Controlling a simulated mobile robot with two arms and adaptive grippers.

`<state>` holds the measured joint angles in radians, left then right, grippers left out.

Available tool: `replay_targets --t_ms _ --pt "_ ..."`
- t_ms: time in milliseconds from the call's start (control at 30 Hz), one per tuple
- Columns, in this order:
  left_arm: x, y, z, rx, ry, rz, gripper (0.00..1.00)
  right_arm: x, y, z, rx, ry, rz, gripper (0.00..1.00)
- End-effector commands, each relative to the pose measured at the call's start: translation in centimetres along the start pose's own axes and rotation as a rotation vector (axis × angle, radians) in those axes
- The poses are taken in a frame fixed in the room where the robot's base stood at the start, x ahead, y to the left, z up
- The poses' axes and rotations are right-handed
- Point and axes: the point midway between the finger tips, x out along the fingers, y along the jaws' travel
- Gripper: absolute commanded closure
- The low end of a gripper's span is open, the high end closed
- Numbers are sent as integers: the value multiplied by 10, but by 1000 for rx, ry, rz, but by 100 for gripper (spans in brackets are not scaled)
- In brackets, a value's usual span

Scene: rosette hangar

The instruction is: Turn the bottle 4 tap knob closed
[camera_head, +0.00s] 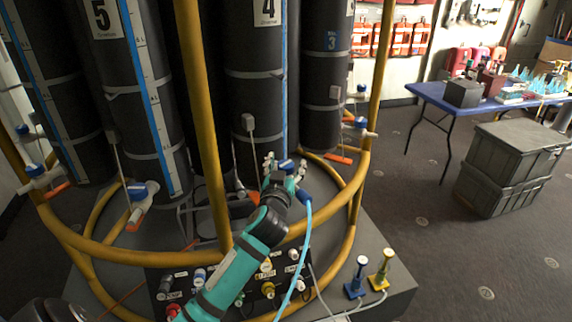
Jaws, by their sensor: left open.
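Bottle 4 (256,100) is a tall dark grey cylinder with a "4" label, standing behind the yellow frame. Its blue tap knob (287,164) shows low in front of it, partly covered by my gripper. My left gripper (285,168), on the teal and black arm, is right at this tap with its fingers around the knob area. It is open. Whether the fingers touch the knob, and which way its handle points, I cannot tell. My right gripper is not in view.
Yellow frame tubes (205,125) stand around the bottles and close to my arm. Bottle 5 (125,90) and its blue-knobbed tap (140,192) are left; bottle 3 (322,80) is right. A panel of valves (225,285) and a light-blue hose (294,270) lie below.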

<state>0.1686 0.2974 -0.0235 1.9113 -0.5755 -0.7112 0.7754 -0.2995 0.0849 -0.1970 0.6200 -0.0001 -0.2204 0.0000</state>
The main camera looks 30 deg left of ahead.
Motion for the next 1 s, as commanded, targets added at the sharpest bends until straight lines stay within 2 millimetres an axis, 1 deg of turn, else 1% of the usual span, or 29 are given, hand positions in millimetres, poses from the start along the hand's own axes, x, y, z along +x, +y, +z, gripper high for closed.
replay_targets --t_ms 200,367,600,667,767,833,1000 --pt "0 0 0 0 0 0 35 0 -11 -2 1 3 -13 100" --pt "0 0 0 0 0 0 56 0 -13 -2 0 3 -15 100" --pt "0 0 0 0 -1 0 88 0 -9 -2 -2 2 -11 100" --pt "0 0 0 0 -1 0 94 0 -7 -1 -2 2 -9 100" --pt "0 0 0 3 -2 13 95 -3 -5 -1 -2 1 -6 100" --pt "0 -1 -1 7 -4 47 96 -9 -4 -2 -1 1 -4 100" --pt "0 0 -2 9 -6 179 96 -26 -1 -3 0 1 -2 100"
